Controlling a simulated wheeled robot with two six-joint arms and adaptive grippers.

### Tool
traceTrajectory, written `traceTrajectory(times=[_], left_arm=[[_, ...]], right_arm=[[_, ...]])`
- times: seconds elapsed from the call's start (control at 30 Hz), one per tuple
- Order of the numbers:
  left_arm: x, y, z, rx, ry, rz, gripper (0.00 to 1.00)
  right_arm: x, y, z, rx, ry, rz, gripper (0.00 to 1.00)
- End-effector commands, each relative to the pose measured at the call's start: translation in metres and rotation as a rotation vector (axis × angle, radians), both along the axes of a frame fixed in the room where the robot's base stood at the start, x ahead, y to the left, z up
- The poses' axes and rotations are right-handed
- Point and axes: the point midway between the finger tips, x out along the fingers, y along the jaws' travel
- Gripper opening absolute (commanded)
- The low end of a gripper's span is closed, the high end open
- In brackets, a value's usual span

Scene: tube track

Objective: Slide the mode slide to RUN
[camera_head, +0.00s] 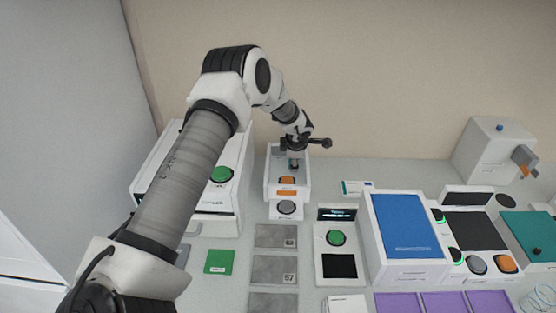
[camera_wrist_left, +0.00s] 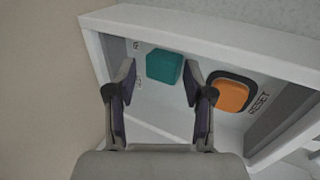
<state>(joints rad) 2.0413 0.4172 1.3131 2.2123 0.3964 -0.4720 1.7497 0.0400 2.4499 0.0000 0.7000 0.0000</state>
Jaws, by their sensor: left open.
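The mode slide's teal knob (camera_wrist_left: 163,66) stands out from the white panel of a small device (camera_wrist_left: 200,30) in the left wrist view. My left gripper (camera_wrist_left: 159,76) is open, with one finger on each side of the knob and a gap on both sides. Small label letters left of the knob are partly hidden by the finger, so I cannot read the position. An orange RESET button (camera_wrist_left: 231,96) sits right of the knob. In the head view the gripper (camera_head: 294,160) is over the device's upper part, above the orange button (camera_head: 287,181). My right gripper is not in view.
A white box with a green button (camera_head: 222,174) stands left of the device. A grey-white button (camera_head: 286,208) is in front of it. A panel with a green button (camera_head: 336,238) and a blue-topped box (camera_head: 405,222) stand to the right. The wall is close behind.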

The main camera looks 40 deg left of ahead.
Motion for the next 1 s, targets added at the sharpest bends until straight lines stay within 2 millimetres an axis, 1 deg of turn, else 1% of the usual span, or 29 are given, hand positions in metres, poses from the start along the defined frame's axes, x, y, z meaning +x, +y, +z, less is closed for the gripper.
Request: traceTrajectory(times=[0.03, 0.1, 0.5, 1.0], left_arm=[[0.000, 0.000, 0.010, 0.001, -0.001, 0.000, 0.52], [0.000, 0.000, 0.020, 0.000, 0.000, 0.000, 0.52], [-0.001, 0.000, 0.065, -0.001, 0.002, 0.000, 0.52], [-0.001, 0.000, 0.065, -0.001, 0.002, 0.000, 0.52]], right_arm=[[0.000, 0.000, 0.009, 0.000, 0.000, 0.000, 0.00], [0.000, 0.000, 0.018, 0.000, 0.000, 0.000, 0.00], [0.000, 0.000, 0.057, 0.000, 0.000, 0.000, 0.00], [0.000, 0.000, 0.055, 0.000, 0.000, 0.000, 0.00]])
